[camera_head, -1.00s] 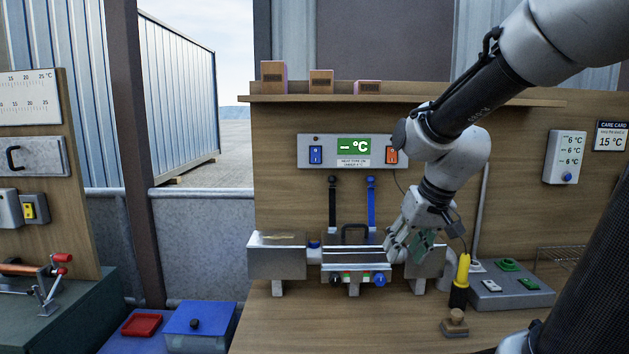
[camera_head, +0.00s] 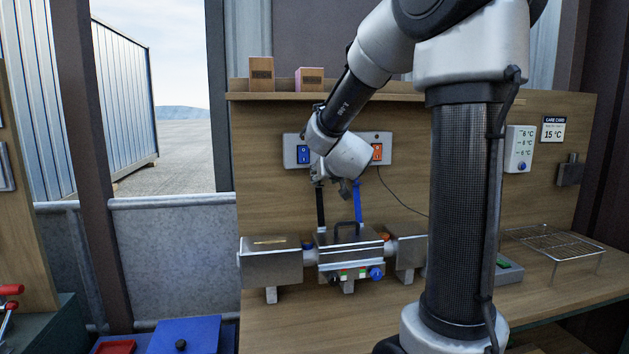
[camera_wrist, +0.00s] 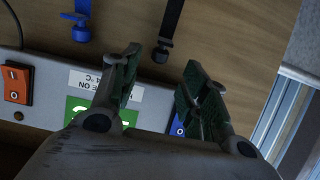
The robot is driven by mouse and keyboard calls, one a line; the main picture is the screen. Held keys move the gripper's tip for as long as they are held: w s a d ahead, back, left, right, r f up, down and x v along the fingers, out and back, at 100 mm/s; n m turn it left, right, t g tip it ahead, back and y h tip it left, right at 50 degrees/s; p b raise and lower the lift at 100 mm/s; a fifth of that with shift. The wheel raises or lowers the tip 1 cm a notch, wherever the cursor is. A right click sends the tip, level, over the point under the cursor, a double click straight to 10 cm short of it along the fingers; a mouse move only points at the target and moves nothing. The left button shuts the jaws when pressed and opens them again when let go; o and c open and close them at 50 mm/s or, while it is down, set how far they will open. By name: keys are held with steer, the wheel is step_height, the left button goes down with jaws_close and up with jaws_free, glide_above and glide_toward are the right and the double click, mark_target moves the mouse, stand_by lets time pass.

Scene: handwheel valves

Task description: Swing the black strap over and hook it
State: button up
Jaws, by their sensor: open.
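The black strap (camera_head: 320,208) stands up behind the metal box (camera_head: 326,258) on the bench, against the wooden back panel. In the wrist view the black strap (camera_wrist: 171,20) ends in a dark buckle end near the fingertips. My gripper (camera_wrist: 162,60) is open, its two green-padded fingers either side of the line to that end. I see no contact. In the head view my gripper (camera_head: 332,182) is at the straps' upper ends, partly hiding them. A blue strap (camera_head: 358,205) stands to the right; its blue end (camera_wrist: 80,33) lies outside my fingers.
A switch panel (camera_head: 298,150) with blue and orange switches is just behind my gripper. The box has a black handle (camera_head: 347,228) on top and a blue knob (camera_head: 376,272) in front. A shelf (camera_head: 300,97) with small boxes is above. A wire rack (camera_head: 556,242) stands right.

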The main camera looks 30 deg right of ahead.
glide_above(320, 200)
steer(key=f, duration=0.3)
steer(key=shift+w, duration=0.35)
jaws_close()
